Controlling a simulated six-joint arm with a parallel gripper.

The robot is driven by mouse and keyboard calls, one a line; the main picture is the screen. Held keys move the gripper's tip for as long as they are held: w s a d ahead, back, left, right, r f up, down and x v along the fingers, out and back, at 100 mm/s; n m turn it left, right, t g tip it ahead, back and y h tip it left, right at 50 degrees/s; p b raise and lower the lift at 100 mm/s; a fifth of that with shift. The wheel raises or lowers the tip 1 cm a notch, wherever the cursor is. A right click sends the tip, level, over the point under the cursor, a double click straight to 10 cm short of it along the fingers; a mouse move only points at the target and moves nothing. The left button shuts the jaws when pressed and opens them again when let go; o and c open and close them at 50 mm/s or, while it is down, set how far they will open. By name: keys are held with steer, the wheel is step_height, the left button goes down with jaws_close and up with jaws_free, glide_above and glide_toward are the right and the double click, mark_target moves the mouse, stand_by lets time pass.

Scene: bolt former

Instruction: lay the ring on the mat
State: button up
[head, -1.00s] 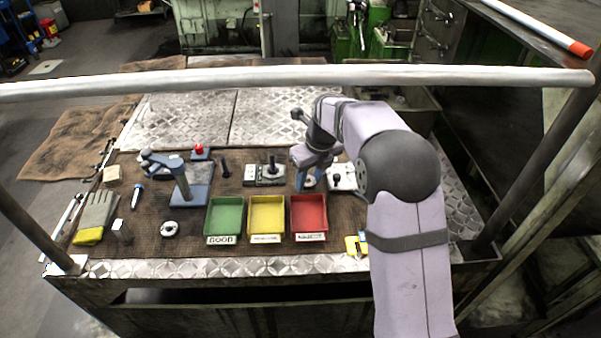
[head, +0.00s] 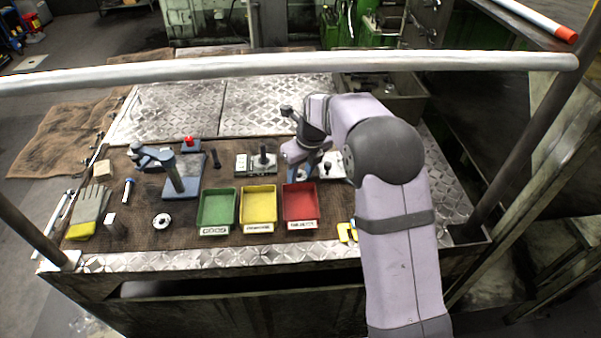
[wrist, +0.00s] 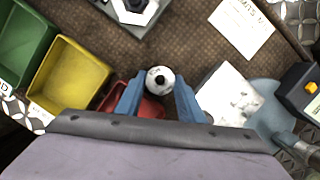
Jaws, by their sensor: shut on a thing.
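My gripper (wrist: 158,88) has two blue fingers shut on a pale metal ring (wrist: 160,79) with a dark hole in its middle. In the head view my gripper (head: 301,172) is just behind the red bin, and the ring is mostly hidden by the fingers. The brown mat (head: 140,235) covers the bench top under the tools and bins. A similar ring (head: 162,220) lies flat on the mat at the left, near the glove. I cannot tell the held ring's exact height above the mat.
Green (head: 216,208), yellow (head: 258,206) and red (head: 299,203) bins stand in a row in front of my gripper. A grey block with a post (head: 257,162) is to its left, a pale plate (wrist: 228,95) to its right. A blue-based stand (head: 181,182) is farther left.

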mark_target(303, 179)
steer(key=shift+s+f, duration=0.15)
steer(key=shift+f, duration=0.15)
steer(key=o, duration=0.7)
steer(key=shift+s+f, duration=0.1)
steer(key=shift+w+d+r, duration=0.15)
steer(key=shift+w+r, duration=0.1)
steer(key=shift+r, duration=0.6)
steer(key=shift+b+v, duration=0.45)
steer(key=shift+v, duration=2.15)
steer(key=s+d+r+n+p, duration=0.2)
steer(key=s+n+p, duration=0.2)
steer(key=s+n, duration=0.6)
steer(key=s+d+r+n+g+h+p, duration=0.1)
steer(key=s+d+n+p, duration=0.2)
steer(key=s+n, duration=0.7)
steer(key=s+d+r+n+g+p, duration=0.1)
steer(key=s+d+r+n+p, duration=0.1)
steer(key=s+n+p, duration=0.4)
steer(key=shift+s+d+r+n, duration=0.1)
steer(key=shift+s+d+n, duration=0.1)
steer(key=shift+s+n, duration=0.5)
steer(key=shift+s+d+r+n, duration=0.1)
steer(key=shift+s+d+n, duration=0.1)
steer(key=shift+s+n, duration=0.45)
steer(key=shift+s+d+r+n, duration=0.1)
steer(key=shift+s+d+n, duration=0.15)
steer(key=shift+s+n, duration=0.45)
